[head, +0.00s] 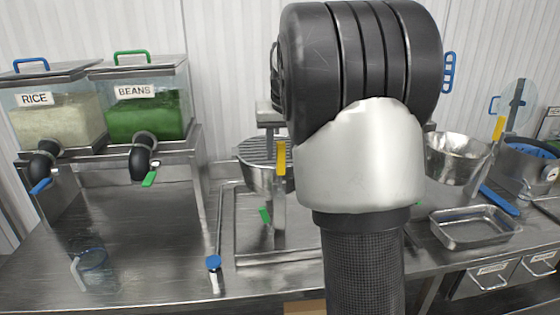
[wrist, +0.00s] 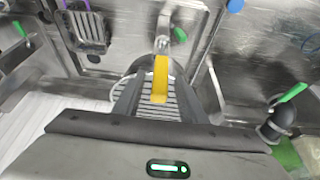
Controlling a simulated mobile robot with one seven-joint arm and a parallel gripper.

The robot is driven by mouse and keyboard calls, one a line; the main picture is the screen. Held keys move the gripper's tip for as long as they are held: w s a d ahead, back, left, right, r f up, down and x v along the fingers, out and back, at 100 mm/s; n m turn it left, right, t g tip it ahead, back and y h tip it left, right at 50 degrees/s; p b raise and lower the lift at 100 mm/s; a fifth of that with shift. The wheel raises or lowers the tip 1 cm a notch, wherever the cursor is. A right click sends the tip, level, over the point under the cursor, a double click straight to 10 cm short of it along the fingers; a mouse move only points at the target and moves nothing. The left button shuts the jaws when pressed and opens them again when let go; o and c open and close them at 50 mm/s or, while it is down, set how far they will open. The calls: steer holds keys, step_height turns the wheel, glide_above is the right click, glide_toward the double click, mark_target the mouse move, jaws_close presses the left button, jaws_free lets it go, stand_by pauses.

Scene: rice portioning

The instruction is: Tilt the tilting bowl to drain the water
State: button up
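The metal tilting bowl (head: 256,182), with a slotted top, stands behind my arm in the head view, and its right part is hidden. A yellow handle (head: 281,158) stands upright at its front. In the wrist view, the yellow handle (wrist: 160,80) lies between the two dark fingers of my gripper (wrist: 157,100), with a gap on each side. The fingers look open, and the bowl's slotted top (wrist: 150,102) shows beneath and between them. In the head view my arm hides the gripper. Any water in the bowl cannot be made out.
Rice (head: 55,118) and beans (head: 146,112) dispensers stand at left. At right are another metal bowl (head: 457,158) and a shallow metal tray (head: 474,232). The front-left counter is mostly clear.

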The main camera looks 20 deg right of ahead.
mark_target(281, 160)
steer(key=shift+x, duration=2.25)
steer(key=shift+c, duration=0.3)
jaws_close()
